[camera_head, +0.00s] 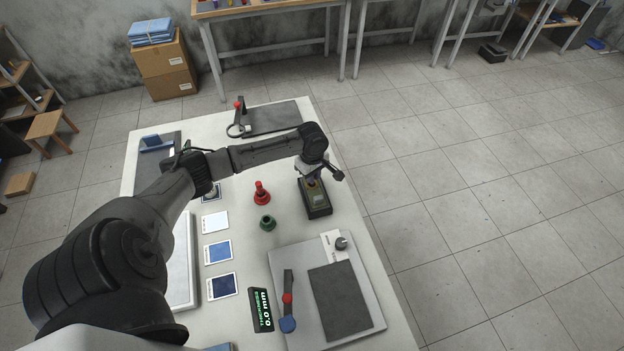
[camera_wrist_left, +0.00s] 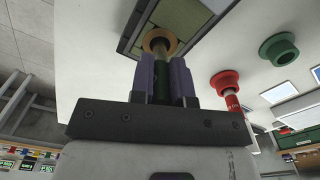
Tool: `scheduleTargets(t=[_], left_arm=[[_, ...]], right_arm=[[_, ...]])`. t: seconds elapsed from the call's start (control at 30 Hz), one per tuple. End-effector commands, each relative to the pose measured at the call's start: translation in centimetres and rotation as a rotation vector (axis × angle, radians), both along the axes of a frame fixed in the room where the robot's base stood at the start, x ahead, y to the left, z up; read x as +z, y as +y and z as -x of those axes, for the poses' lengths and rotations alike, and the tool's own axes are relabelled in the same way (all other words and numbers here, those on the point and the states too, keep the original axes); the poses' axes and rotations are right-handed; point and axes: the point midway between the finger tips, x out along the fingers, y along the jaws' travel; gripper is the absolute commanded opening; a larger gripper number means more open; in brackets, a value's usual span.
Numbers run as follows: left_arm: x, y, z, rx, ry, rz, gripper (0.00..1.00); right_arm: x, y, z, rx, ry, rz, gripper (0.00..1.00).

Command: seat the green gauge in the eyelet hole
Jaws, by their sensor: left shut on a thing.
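My left gripper (camera_head: 312,178) is at the dark block (camera_head: 318,209) with an olive top, at the table's right side. In the left wrist view, its fingers (camera_wrist_left: 163,82) are shut on the green gauge (camera_wrist_left: 161,88). The gauge's metal pin (camera_wrist_left: 159,52) points at the brass-coloured eyelet (camera_wrist_left: 152,35) in the block's olive face. The pin's end overlaps the eyelet's hole; I cannot tell how deep it sits. In the head view, the gripper hides most of the gauge and eyelet. My right gripper is not in view.
A red gauge (camera_head: 261,191) stands in its red holder, with an empty green holder (camera_head: 267,223) beside it. Several coloured squares (camera_head: 217,252) lie to the left. A grey panel device (camera_head: 371,283) is in front; a dark board (camera_head: 271,118) is at the back.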

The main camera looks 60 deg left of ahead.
Motion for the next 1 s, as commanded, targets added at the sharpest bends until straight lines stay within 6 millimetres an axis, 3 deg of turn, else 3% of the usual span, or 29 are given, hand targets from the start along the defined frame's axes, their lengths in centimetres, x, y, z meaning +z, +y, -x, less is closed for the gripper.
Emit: scheduleTargets(t=[0.2,0.6,0.63,0.87,1.0], left_arm=[[-2.5,-0.1,0.0,0.0,0.0,0.001,0.0],[-2.8,-0.1,0.0,-0.001,0.0,0.0,0.0],[-2.9,0.0,0.0,-0.001,0.0,-0.001,0.18],[-2.9,0.0,0.0,-0.001,0.0,-0.001,0.4],[-2.9,0.0,0.0,-0.001,0.0,0.0,0.42]], right_arm=[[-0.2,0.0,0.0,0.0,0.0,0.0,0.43],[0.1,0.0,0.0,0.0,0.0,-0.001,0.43],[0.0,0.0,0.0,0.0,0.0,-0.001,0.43],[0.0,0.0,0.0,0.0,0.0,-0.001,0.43],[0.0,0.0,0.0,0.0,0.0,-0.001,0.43]])
